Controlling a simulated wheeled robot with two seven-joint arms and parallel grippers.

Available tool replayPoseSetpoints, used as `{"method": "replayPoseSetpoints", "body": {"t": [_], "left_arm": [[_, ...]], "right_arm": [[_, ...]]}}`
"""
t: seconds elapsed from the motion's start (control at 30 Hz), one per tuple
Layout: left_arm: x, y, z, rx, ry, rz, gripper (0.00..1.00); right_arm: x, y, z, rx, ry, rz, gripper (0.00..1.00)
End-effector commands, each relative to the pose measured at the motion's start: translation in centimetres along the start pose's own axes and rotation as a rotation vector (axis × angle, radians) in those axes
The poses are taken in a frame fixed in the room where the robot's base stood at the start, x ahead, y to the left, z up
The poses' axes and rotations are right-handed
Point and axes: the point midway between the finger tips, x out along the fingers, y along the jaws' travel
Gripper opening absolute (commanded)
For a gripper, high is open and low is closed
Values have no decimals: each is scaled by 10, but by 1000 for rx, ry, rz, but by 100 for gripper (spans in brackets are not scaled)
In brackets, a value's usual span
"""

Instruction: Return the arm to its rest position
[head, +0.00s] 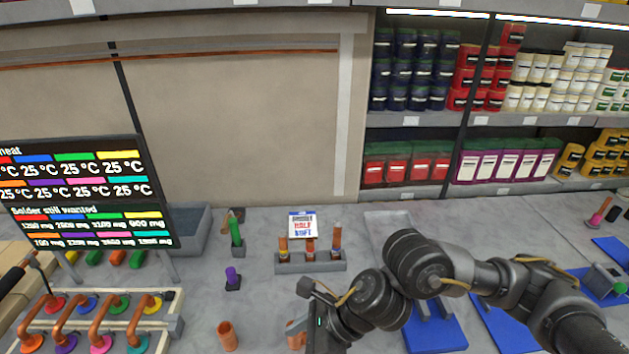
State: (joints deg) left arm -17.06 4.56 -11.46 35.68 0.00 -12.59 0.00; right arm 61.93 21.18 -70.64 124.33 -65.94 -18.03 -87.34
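My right arm (435,272) comes in from the right and reaches over the bench to the lower middle. Its gripper (312,325) points down near the front of the bench, and its fingertips are hidden or cut off by the bottom edge. A copper piece (295,327) shows right beside the gripper, partly hidden by it; I cannot tell whether it is held.
A grey rack (280,265) with copper tubes stands behind the gripper, with a small sign (302,224). A copper cup (227,336) stands to the left. Blue mats (440,335) lie under the arm. A screen (80,190) and copper pipe stand (160,325) are left.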

Motion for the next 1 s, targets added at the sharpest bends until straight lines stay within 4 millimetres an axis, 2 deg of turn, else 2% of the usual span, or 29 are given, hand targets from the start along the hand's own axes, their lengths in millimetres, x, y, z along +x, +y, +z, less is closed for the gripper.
{"method": "replayPoseSetpoints", "body": {"t": [0.03,0.1,0.2,0.27,0.37,0.47,0.53,0.57,0.63,0.7,0.73,0.8,0.9,1.0], "left_arm": [[0,0,3,0,-4,0,36],[0,1,6,0,-8,1,36],[0,0,6,0,-9,1,36],[0,0,5,0,-8,0,36],[0,0,4,0,-7,0,36],[0,0,4,0,-6,0,36],[0,0,4,0,-6,0,36],[0,0,4,0,-6,0,36],[0,0,4,0,-6,0,36],[0,0,4,0,-6,0,36],[0,0,3,0,-6,0,36],[0,0,3,0,-5,0,36],[0,0,3,0,-5,0,36],[0,0,3,0,-5,0,36]], "right_arm": [[8,9,13,104,-83,2,63],[13,13,37,304,-225,-9,63],[8,8,63,671,-439,-19,63],[1,-1,69,911,-558,-22,63],[-15,-24,58,1338,-739,-30,63],[-30,-45,20,1788,-903,-46,63],[-38,-54,-21,2111,-1011,-70,63],[-41,-56,-42,2251,-1057,-86,63],[-47,-53,-96,2572,-1164,-137,63],[-51,-40,-148,2853,-1264,-202,63],[-53,-33,-167,-2782,1228,220,63],[-55,-15,-205,-2587,1136,251,63],[-59,13,-247,-2356,1039,288,63],[-63,41,-281,-2157,968,319,63]]}}
